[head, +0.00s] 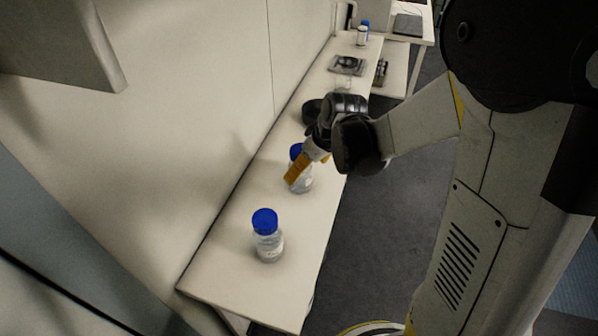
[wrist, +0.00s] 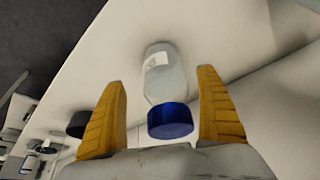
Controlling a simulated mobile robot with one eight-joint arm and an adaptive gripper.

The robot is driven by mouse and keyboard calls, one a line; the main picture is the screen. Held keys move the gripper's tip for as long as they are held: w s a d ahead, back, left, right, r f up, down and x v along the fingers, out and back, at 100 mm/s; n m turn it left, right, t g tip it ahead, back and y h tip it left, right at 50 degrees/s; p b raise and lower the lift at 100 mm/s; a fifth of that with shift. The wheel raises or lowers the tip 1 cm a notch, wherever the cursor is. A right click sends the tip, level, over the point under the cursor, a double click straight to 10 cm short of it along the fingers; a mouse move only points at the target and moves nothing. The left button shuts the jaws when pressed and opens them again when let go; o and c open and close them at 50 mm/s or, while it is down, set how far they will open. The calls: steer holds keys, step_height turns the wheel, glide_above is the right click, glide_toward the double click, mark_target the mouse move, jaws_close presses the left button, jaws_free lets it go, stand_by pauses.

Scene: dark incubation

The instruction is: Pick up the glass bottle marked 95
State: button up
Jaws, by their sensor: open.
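A clear glass bottle with a blue cap (head: 301,184) stands upright on the long white bench, right by my gripper (head: 308,170). In the wrist view a blue-capped bottle (wrist: 165,78) lies between the two orange fingers of my gripper (wrist: 162,80). The fingers are spread, with a visible gap on each side of the cap. The bottle has a white label, but its marking is too small to read. A second similar bottle (head: 268,245) stands upright nearer the bench's front end, apart from my gripper. I cannot tell which one is marked 95.
The narrow white bench (head: 225,272) runs along a pale wall (head: 200,120). A dark round object (head: 311,111) sits behind my gripper. A flat dark device (head: 347,65) and another blue-capped bottle (head: 362,36) stand farther back. Dark floor (head: 375,235) lies right of the bench.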

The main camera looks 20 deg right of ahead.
steer(key=x, duration=0.1)
steer(key=b+x, duration=0.1)
steer(key=x, duration=0.3)
steer(key=shift+a+b, duration=0.25)
steer(key=shift+b, duration=0.05)
steer(key=c, duration=1.5)
steer(key=shift+r, duration=0.1)
